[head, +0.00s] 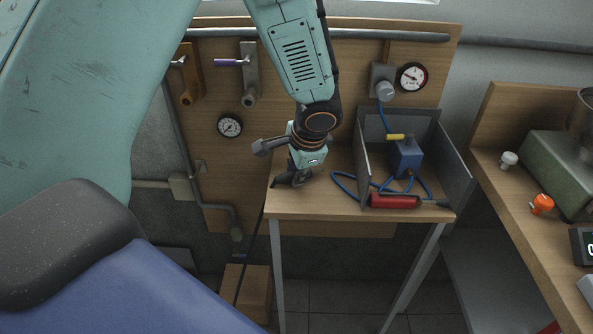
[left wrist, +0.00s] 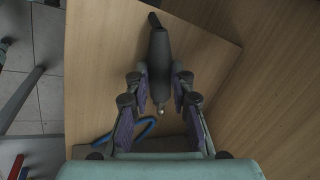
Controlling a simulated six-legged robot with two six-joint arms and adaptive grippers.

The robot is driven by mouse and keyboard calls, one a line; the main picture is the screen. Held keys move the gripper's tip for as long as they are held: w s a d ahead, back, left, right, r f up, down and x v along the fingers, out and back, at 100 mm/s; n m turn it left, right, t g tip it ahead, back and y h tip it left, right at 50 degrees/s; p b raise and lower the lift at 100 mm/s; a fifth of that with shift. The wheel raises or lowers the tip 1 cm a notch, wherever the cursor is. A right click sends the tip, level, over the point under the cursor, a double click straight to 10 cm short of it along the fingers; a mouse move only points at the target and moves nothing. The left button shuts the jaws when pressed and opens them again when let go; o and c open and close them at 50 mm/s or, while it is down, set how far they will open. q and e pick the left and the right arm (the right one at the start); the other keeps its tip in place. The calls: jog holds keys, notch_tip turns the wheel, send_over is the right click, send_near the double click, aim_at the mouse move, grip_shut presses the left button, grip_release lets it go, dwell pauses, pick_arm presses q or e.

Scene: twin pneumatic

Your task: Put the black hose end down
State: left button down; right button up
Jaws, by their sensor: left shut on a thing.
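The black hose end (left wrist: 159,68), a dark grey body with a small brass tip, is between the purple-padded fingers of my left gripper (left wrist: 160,90) in the left wrist view. My left gripper (head: 292,175) is shut on it over the left part of the small wooden table (head: 315,207). In the head view the hose end shows only as a dark shape, partly hidden by the gripper. I cannot tell whether it touches the tabletop. A black hose (head: 254,232) hangs beside the table's left edge. My right gripper is not in view.
Right on the table, a grey open bin (head: 456,168) holds a blue block (head: 406,158). A red tool (head: 395,201) and blue hose (head: 345,187) lie near its front. A second bench (head: 520,205) is at right.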

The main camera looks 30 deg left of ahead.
pick_arm(q)
jog(key=shift+s+a+f, duration=0.1)
jog(key=shift+f, duration=0.1)
jog(key=c, duration=1.6)
grip_release()
jog(key=shift+o, duration=0.8)
jog(key=shift+r, duration=0.15)
jog(key=p+v, duration=0.5)
jog(key=v, duration=0.7)
